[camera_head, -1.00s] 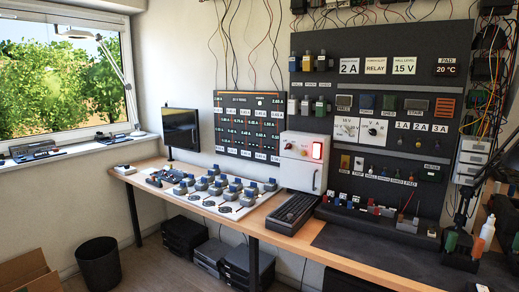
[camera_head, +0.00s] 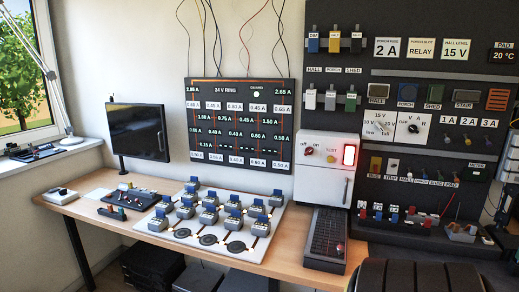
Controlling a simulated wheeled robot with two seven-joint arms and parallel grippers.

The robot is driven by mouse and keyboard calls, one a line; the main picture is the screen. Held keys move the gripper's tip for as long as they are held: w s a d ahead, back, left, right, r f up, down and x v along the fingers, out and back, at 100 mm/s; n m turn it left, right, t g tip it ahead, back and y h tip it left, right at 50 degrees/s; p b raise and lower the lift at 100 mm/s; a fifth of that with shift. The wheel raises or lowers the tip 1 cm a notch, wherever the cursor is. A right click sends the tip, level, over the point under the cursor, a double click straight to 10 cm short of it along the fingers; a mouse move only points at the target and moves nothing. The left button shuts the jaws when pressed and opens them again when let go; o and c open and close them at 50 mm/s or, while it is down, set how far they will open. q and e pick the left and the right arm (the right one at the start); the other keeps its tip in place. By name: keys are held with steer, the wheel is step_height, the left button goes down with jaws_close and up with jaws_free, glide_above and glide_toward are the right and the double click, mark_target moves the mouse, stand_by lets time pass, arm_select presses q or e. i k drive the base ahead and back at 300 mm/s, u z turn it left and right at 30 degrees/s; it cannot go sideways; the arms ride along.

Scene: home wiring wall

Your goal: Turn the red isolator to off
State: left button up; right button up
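The red isolator (camera_head: 310,150) is a small red knob on the upper front of the white box (camera_head: 321,178) fixed to the wall. Small labels sit to its left and right, and the left one appears to read off. The knob is too small to tell which way it points. To its right is a yellow knob (camera_head: 331,158) under a TEST label, then a brightly lit red lamp (camera_head: 349,155). Neither gripper is in the picture, and nothing touches the isolator.
Below the box, a black slotted tray (camera_head: 326,236) lies on the wooden bench (camera_head: 290,262). A white board (camera_head: 207,238) with several blue-grey blocks is left of it. A black switch panel (camera_head: 432,68) is right.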

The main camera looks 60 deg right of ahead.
mark_target(309, 151)
steer(key=z, duration=0.65)
steer(key=i, duration=1.2)
steer(key=z, duration=1.15)
